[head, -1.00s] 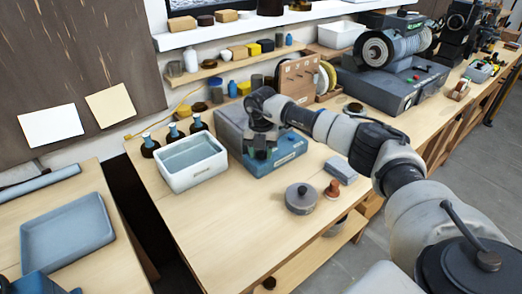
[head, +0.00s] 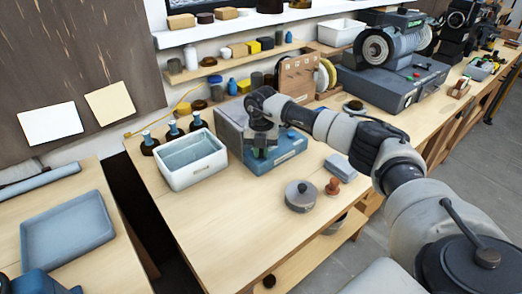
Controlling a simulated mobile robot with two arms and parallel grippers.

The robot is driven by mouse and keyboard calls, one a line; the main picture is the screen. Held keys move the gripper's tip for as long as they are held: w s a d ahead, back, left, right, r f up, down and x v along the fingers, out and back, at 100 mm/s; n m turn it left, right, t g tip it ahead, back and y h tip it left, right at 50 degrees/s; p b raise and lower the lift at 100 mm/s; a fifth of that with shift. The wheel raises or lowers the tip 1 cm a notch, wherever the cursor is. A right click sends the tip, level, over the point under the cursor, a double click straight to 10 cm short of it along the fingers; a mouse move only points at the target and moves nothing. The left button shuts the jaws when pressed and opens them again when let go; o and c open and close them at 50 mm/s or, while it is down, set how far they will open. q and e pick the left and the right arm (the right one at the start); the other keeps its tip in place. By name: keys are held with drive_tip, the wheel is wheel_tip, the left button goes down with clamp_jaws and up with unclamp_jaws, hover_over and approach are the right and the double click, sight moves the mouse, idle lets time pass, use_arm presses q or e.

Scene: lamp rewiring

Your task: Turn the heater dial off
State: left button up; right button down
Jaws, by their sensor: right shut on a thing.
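The heater (head: 288,149) is a grey and blue box on the workbench, behind and right of the white basin. My right gripper (head: 261,152) points down at the front of its top, with the arm reaching in from the right. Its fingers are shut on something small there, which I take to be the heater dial. The dial itself is hidden by the fingers, so its setting cannot be read. My left gripper is not in view.
A white basin (head: 192,174) stands close left of the heater, with several dark bottles behind it. A round grey lidded pot (head: 300,196), a red-brown stamp (head: 333,186) and a grey-blue block (head: 341,168) lie to the right. The front of the bench is clear.

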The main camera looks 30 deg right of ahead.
drive_tip(key=n, duration=0.2)
drive_tip(key=n+b, duration=0.1)
drive_tip(key=n, duration=0.1)
drive_tip(key=shift+s+d, duration=0.15)
drive_tip(key=shift+d, duration=0.2)
drive_tip(key=shift+d+n+b, duration=0.2)
drive_tip(key=shift+n+b, duration=0.1)
drive_tip(key=shift+n, duration=0.8)
drive_tip(key=shift+d+n+b, duration=0.15)
drive_tip(key=shift+n+b, duration=0.15)
drive_tip(key=shift+n, duration=0.8)
drive_tip(key=c, duration=1.1)
unclamp_jaws()
wheel_tip(320, 180, up, 11)
drive_tip(key=b, duration=0.1)
drive_tip(key=shift+b, duration=0.4)
drive_tip(key=shift+f, duration=0.15)
